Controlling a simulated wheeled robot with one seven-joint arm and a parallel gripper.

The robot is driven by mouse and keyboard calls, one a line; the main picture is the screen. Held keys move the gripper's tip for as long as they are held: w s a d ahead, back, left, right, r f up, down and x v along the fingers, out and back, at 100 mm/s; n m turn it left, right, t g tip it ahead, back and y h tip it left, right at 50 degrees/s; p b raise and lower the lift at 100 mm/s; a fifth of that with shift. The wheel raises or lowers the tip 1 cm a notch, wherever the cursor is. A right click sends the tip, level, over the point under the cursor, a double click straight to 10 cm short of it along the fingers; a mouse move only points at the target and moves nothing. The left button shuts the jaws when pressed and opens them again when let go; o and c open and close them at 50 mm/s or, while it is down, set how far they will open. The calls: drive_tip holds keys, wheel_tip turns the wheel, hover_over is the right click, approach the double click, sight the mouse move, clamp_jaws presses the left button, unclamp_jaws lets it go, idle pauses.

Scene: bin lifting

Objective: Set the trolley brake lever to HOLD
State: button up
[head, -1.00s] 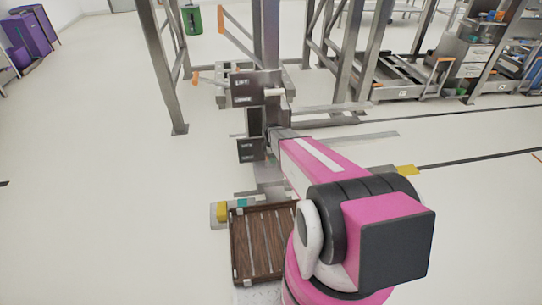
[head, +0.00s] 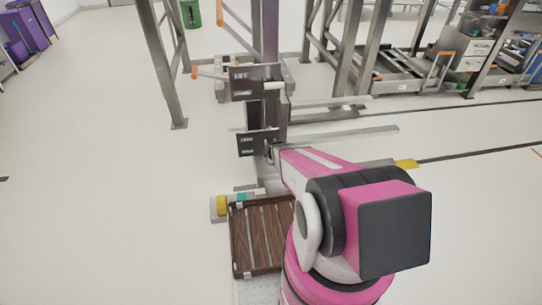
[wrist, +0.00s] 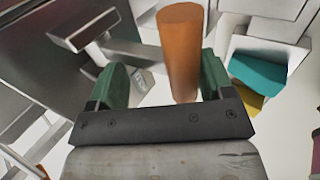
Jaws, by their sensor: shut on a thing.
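An orange cylindrical handle (wrist: 180,50) stands between the two green fingers of my gripper (wrist: 164,68) in the wrist view. The gripper is shut on it. In the head view my pink arm hides the gripper and this handle. No HOLD marking is readable. A brown slatted crate (head: 262,262) lies beside my arm, near a yellow block (head: 220,206) and a teal block (head: 241,196). The teal block (wrist: 258,70) and yellow block (wrist: 245,103) also show right of the fingers.
A grey mast carries a dark upper sign plate (head: 255,82) and a dark lower plate (head: 258,143). Another orange-ended lever (head: 195,72) sticks out left. A steel frame leg (head: 165,70) stands left of it. Low trolleys (head: 400,80) stand back right.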

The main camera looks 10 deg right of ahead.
drive_tip(key=shift+w+f, duration=0.35)
drive_tip(key=shift+f, duration=0.55)
drive_tip(key=shift+w+f, duration=0.3)
drive_tip(key=shift+f, duration=0.6)
drive_tip(key=shift+c, duration=0.2)
drive_tip(key=shift+f, duration=0.15)
drive_tip(key=shift+s+f, duration=0.1)
drive_tip(key=shift+f, duration=0.05)
drive_tip(key=o, duration=1.3)
drive_tip(key=v, duration=1.3)
drive_tip(key=shift+s, duration=0.25)
